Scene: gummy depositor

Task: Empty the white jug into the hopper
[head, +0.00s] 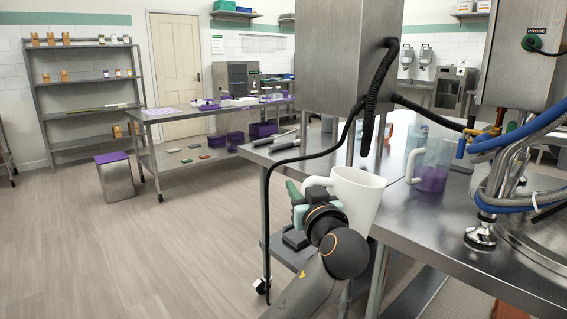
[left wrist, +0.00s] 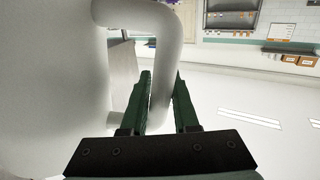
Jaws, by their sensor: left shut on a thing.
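The white jug (head: 357,196) is in the middle of the head view, held up beside the steel table's left edge and slightly tilted. My left gripper (head: 304,194) is shut on its handle. In the left wrist view the green fingers of the left gripper (left wrist: 161,105) stand on either side of the white handle (left wrist: 168,62), with the jug's body (left wrist: 50,80) filling the left. The jug's contents are hidden. I cannot pick out the hopper for certain; a steel housing (head: 340,60) stands above the table. My right gripper is not in view.
The steel table (head: 420,220) carries a clear jug (head: 434,172) with purple liquid. Black cables hang from the housing close to the white jug. Blue hoses (head: 520,135) and a steel foot (head: 481,235) are at the right.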

